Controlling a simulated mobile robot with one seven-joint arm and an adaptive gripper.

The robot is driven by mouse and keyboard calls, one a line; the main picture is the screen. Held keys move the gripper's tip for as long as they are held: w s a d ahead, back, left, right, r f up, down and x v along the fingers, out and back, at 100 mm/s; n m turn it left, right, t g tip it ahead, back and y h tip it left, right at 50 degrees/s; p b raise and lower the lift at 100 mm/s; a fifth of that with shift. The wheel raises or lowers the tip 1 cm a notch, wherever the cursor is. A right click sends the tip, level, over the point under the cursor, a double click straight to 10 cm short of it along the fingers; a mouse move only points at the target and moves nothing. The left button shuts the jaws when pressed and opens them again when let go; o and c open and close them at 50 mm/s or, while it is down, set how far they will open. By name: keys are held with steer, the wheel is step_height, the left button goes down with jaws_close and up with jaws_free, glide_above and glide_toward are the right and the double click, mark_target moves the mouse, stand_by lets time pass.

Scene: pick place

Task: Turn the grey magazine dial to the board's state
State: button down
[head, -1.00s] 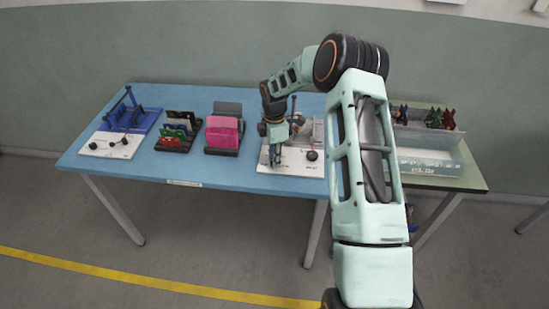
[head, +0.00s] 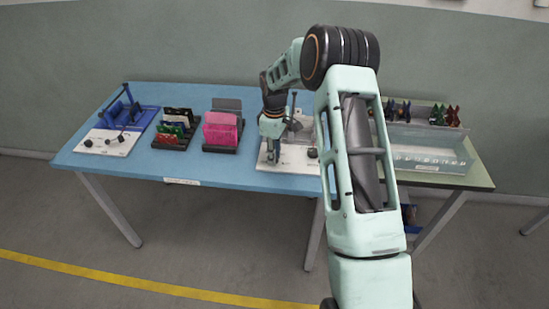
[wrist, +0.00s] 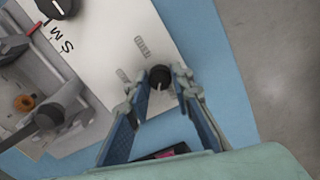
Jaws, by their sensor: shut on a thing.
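The grey magazine (head: 300,127) stands on a white board (head: 266,163) at the right part of the blue table. In the wrist view, my gripper (wrist: 168,76) has its fingertips on both sides of a small black dial knob (wrist: 160,77) on that board, and is shut on it. Short printed marks lie beside the knob; I cannot read the setting. A second black knob (wrist: 57,7) with a white line shows near printed letters; it also shows in the head view (head: 312,153). My gripper in the head view (head: 276,157) points down at the board and hides the held knob.
A blue magazine (head: 128,115) with its own white board and knobs stands at far left. A rack of coloured cards (head: 174,130) and a pink stack in a dark holder (head: 221,130) stand between. A clear bin (head: 430,150) sits on the green table at right.

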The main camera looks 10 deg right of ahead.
steer(key=m+b, duration=0.1)
steer(key=m, duration=0.2)
steer(key=shift+m, duration=0.4)
steer(key=m+b, duration=0.1)
steer(key=m, duration=0.2)
steer(key=shift+m, duration=0.3)
steer(key=m, duration=0.6)
steer(key=shift+a+b, duration=0.1)
steer(key=shift+b, duration=0.25)
steer(key=m, duration=0.7)
steer(key=shift+m, duration=0.3)
steer(key=m+p, duration=0.1)
steer(key=m, duration=0.5)
steer(key=shift+m, duration=0.3)
steer(key=c, duration=1.7)
jaws_free()
